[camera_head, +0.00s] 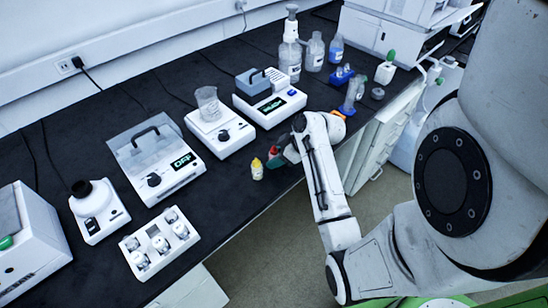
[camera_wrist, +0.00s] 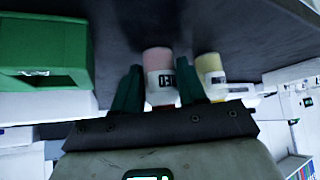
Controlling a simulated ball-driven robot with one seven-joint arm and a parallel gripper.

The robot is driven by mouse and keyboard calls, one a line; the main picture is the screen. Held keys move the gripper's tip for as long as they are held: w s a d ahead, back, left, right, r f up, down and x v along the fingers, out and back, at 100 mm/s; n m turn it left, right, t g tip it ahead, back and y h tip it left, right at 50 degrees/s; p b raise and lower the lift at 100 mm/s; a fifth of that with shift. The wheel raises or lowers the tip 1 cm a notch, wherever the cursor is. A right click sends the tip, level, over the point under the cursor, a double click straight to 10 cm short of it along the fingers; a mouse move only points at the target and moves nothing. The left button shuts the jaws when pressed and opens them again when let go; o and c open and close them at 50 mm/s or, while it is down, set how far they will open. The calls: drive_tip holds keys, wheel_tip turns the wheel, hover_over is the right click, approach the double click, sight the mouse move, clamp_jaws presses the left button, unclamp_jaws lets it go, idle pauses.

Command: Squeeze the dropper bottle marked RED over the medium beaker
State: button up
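The dropper bottle (camera_wrist: 159,60) with a pinkish-red top and a dark-lettered label is between the two fingers of my gripper (camera_wrist: 160,88) in the wrist view. The fingers are apart, with narrow gaps beside the bottle. In the head view a red cap (camera_head: 273,150) shows at the tip of my gripper (camera_head: 280,155), near the bench's front edge; most of that bottle is hidden. A clear glass beaker (camera_head: 207,98) stands on a white device with a knob, left of and behind my gripper. I cannot tell whether it is the medium one.
A yellow-capped bottle (camera_head: 257,170) stands close beside the red one; it also shows in the wrist view (camera_wrist: 209,68). A balance-like device (camera_head: 270,105) stands behind my gripper. Glassware and a blue rack (camera_head: 341,76) stand further right. Dark bench top is clear left of the bottles.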

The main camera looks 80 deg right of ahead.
sight(276, 149)
drive_tip(key=shift+r+p, duration=2.05)
drive_tip(key=shift+r, duration=0.05)
